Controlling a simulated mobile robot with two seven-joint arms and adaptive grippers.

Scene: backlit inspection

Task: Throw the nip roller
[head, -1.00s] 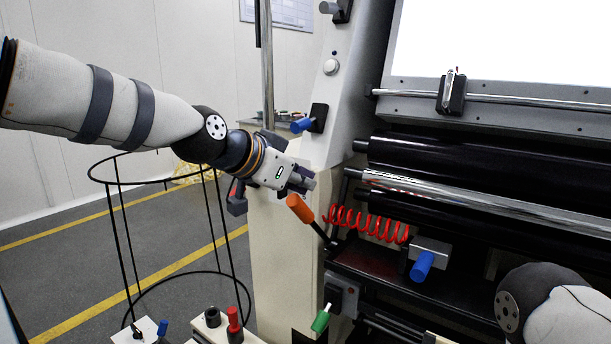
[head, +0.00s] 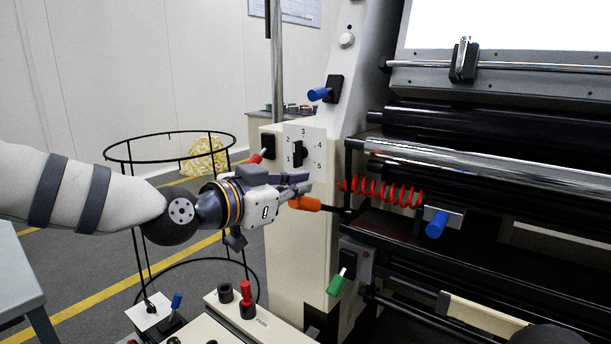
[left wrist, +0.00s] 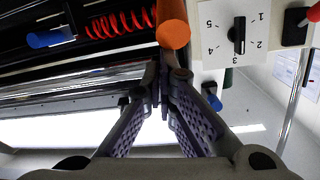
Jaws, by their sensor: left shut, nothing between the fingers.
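The lever has an orange handle (head: 305,203) and a dark shaft, and it lies almost level at the left end of the rollers. In the left wrist view the round end of the orange handle (left wrist: 173,34) shows just past the fingertips. My left gripper (head: 300,189) is shut and empty, its fingers along the top of the handle. I cannot tell whether they touch it. In the left wrist view its fingertips (left wrist: 163,82) come together. A chrome roller (head: 450,160) lies between black rollers; which is the nip roller is not clear. My right gripper is out of view.
A dial plate (head: 304,153) sits just above my left gripper. A red coiled hose (head: 380,190), a blue knob (head: 437,224) and a green-handled lever (head: 337,284) are close by. A black wire hoop stand (head: 170,140) stands at the left.

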